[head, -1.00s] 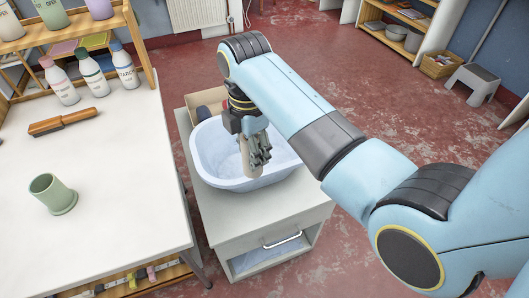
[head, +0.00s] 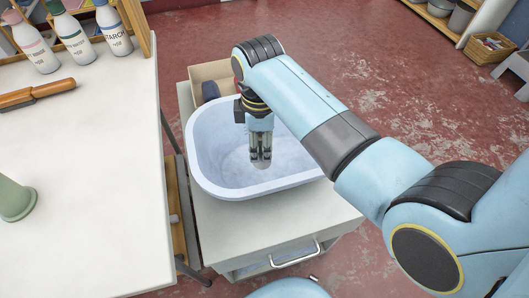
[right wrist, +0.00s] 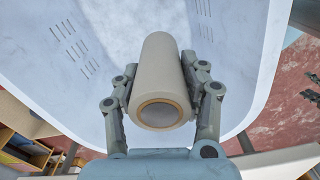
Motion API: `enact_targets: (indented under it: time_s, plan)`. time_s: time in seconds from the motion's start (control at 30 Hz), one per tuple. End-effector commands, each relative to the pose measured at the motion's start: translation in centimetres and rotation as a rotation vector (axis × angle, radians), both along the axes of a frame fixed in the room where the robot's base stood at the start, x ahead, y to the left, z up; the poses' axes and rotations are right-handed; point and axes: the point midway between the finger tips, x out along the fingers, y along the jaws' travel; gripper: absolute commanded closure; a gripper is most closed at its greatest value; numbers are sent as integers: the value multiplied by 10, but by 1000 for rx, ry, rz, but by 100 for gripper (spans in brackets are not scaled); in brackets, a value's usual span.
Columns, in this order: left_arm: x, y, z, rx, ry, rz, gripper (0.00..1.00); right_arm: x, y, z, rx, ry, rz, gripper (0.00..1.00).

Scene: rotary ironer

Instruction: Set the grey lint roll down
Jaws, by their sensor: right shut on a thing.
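The grey lint roll (right wrist: 158,70) is a pale grey-beige cylinder with a tan ring at its near end. My right gripper (right wrist: 158,88) is shut on it, one finger on each side, in the right wrist view. In the head view my right gripper (head: 260,158) points down over the inside of the pale blue tub (head: 205,165), and the roll is mostly hidden by the fingers. I cannot tell whether the roll touches the tub's floor. My left gripper is not in view.
The tub stands on a white cabinet (head: 235,240) with a drawer handle. A cardboard box (head: 215,75) holding a dark item is behind it. At left, a white table (head: 90,150) carries bottles (head: 112,30), a wooden-handled brush (head: 38,93) and a green cup (head: 14,200).

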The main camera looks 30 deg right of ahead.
Motion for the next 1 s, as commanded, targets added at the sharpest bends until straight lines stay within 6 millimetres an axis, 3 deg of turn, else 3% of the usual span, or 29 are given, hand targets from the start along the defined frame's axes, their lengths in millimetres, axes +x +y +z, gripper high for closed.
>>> enact_targets:
  time_s: [0.1, 0.27, 0.5, 0.87, 0.9, 1.0]
  plan:
    - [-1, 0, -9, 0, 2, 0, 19, 0, 0, -24, 0, 2, 2, 95]
    - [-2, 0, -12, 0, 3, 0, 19, 0, 0, -36, -1, 0, 3, 95]
    - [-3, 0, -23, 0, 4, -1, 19, 0, -1, -69, -1, 0, 3, 95]
    - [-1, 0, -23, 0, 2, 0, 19, 0, 0, -72, 0, 0, 4, 95]
    - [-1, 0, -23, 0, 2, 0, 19, 0, 0, -72, 0, 0, 4, 55]
    - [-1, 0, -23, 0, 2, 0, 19, 0, 0, -72, 0, 0, 4, 42]
